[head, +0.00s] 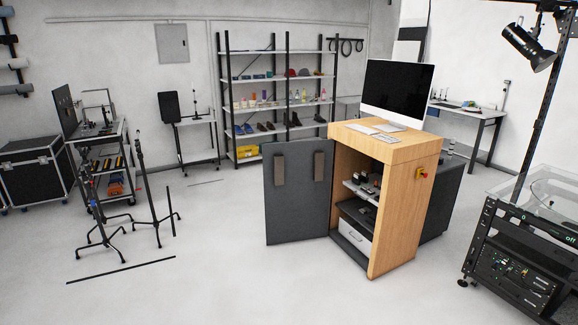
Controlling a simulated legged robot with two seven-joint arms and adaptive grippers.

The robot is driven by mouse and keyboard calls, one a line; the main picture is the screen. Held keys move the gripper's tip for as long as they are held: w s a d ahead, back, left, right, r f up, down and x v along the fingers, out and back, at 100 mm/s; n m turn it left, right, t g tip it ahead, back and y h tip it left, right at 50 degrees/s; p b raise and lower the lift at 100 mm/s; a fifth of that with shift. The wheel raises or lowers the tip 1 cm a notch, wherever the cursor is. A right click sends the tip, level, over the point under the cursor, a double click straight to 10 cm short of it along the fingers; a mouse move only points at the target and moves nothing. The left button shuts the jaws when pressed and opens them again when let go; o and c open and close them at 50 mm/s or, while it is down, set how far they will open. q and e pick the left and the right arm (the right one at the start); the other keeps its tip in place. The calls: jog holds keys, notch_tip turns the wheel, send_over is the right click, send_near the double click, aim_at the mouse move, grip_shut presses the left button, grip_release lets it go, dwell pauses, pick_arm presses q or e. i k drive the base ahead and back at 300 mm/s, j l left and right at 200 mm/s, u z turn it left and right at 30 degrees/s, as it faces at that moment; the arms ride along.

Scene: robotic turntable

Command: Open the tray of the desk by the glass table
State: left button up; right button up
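A wooden desk cabinet (403,200) stands right of centre with a monitor (397,90) and keyboard on top. Its dark grey door (297,205) is swung open to the left. Inside are shelves with small items; an upper shelf or tray (360,191) shows a light front edge, and a light grey box or drawer front (355,241) sits low down. I cannot tell which of these is the tray. The glass table (555,200) is at the right edge, a clear top on a black rack frame, partly cut off. Neither of my grippers is in view.
Open floor (230,280) lies in front of the cabinet. Light stands (150,195) and a thin rod on the floor (120,270) are at left, with a cart (100,155) and black case (38,172). A shelving rack (232,125) stands behind. An emergency-stop button (422,173) is on the cabinet's side.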

aim_at(355, 185)
jog(key=i, duration=2.35)
